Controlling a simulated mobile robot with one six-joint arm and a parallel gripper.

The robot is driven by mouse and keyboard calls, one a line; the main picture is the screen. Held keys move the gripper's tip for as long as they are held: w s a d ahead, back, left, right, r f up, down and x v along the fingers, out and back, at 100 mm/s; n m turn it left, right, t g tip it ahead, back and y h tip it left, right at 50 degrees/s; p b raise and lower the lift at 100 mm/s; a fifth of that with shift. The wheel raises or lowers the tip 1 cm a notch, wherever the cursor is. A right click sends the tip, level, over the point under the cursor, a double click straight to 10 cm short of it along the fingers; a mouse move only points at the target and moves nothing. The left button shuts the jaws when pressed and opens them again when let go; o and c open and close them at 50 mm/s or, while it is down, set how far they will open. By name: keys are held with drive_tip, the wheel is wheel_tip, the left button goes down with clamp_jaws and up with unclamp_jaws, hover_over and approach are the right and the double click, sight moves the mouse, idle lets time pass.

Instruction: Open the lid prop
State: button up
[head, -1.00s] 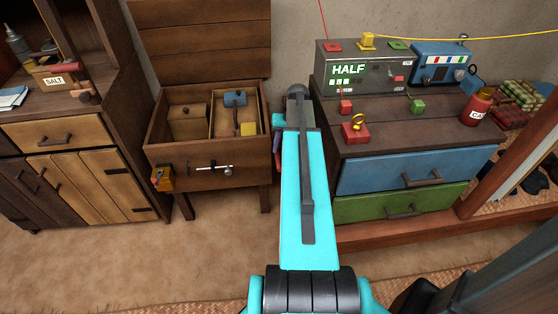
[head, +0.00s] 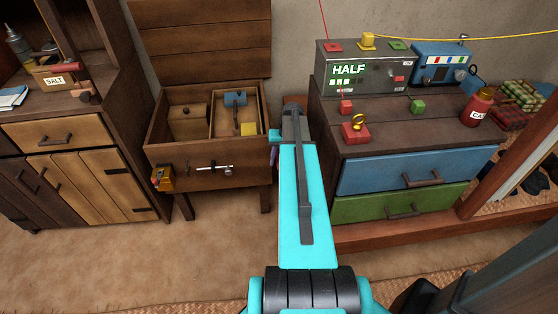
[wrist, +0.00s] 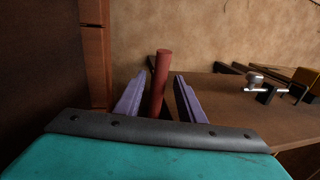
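A wooden chest (head: 225,178) stands at centre left in the head view, with its lid (head: 203,40) raised upright behind it. My gripper (head: 273,156) is beside the chest's right side, mostly hidden by my arm. In the wrist view my gripper (wrist: 159,98) has its two purple fingers apart. A red-brown cylindrical bar (wrist: 160,72) stands between them, with a narrow gap visible on each side. It looks like the lid prop's handle, though its base is hidden behind the gripper's edge.
The chest front carries a silver bolt (head: 213,168) and an orange-yellow fitting (head: 162,178). A dresser (head: 415,172) with blue and green drawers stands close on my arm's right. A cupboard (head: 75,185) is at left. Floor in front of the chest is clear.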

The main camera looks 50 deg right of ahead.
drive_tip(key=shift+c, duration=0.2)
clamp_jaws()
drive_tip(key=shift+a, duration=0.1)
